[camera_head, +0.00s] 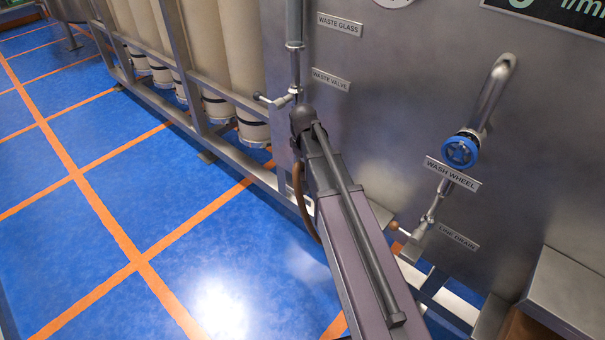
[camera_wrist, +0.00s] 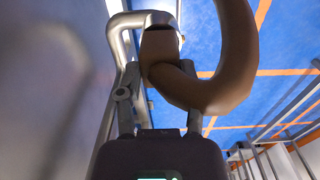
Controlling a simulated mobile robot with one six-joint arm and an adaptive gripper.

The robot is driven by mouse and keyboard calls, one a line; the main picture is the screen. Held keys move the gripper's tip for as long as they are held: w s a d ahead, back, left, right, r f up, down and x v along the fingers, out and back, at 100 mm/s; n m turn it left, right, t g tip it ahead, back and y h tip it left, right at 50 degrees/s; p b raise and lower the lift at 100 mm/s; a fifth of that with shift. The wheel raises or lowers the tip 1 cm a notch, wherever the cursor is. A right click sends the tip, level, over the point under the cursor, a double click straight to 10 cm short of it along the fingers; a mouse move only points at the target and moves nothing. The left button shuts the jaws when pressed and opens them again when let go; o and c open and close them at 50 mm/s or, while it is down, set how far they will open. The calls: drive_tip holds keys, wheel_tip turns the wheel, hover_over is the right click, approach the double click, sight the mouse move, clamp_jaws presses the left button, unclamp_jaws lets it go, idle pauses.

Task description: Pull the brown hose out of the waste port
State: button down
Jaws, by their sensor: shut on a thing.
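The brown hose (camera_wrist: 232,55) loops large in the wrist view. Its end section meets the mouth of a bent metal pipe (camera_wrist: 128,22), the waste port, at a pale ring. I cannot tell how far the end sits inside it. My gripper (camera_wrist: 160,78) is shut on the hose just below that mouth, with a finger on either side. In the head view the hose (camera_head: 301,195) hangs down behind my arm, which hides the port, the hose end and my fingers.
A steel panel stands close beside my gripper, with the waste valve (camera_head: 293,95) above. A blue wash wheel (camera_head: 460,151) and a line drain valve (camera_head: 418,235) are to the right. Tan filter bags (camera_head: 245,70) hang in a steel frame (camera_head: 195,75) at left. The blue floor (camera_head: 120,210) is open.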

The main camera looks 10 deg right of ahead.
drive_tip(key=shift+r+p, duration=0.7)
drive_tip(key=shift+r, duration=0.1)
drive_tip(key=shift+r+p, duration=2.25)
